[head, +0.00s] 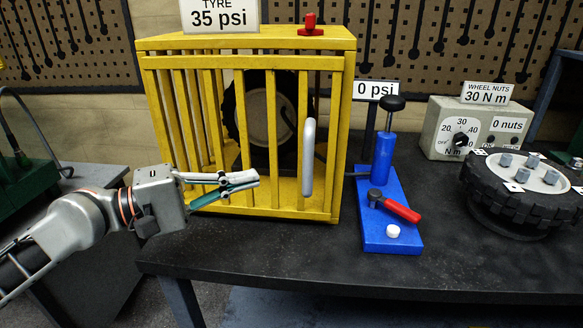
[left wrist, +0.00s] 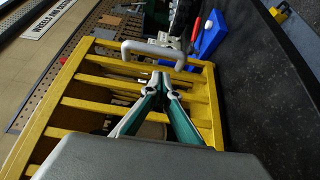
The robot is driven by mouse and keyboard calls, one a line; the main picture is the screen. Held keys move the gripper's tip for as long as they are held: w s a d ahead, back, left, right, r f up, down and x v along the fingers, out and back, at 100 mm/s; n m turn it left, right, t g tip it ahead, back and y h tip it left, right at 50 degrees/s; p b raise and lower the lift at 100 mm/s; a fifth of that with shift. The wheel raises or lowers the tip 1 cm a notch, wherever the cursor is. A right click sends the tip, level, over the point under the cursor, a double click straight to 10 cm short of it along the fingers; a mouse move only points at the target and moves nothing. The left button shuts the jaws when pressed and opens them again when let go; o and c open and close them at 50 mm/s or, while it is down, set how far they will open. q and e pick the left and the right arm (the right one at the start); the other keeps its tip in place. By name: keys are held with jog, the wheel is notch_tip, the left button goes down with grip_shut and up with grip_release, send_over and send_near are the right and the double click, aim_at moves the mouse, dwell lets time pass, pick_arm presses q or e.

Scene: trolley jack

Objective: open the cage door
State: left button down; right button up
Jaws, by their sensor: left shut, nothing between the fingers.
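The yellow barred cage (head: 180,42) stands on the dark bench with a tyre (head: 258,115) inside it. Its barred front, the cage door (head: 240,62), appears closed. A grey vertical handle (head: 308,158) is fixed near the door's right side; it also shows in the left wrist view (left wrist: 153,50). My left gripper (head: 255,178) is shut and empty in front of the door's lower bars, left of the handle and apart from it. In the left wrist view its fingertips (left wrist: 161,80) point toward the handle. My right gripper is not in view.
A blue pump (head: 380,235) with a red lever (head: 402,208) stands right of the cage. A torque box (head: 450,130) and a wheel (head: 520,190) are farther right. A red knob (head: 310,27) sits on the cage top. The bench front (head: 300,262) is clear.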

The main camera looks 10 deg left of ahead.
pick_arm(q)
jog(key=p+x, duration=0.1)
jog(key=x, duration=0.8)
jog(key=shift+w+d, duration=0.2)
jog(key=shift+d, duration=0.05)
jog(key=shift+s, duration=0.15)
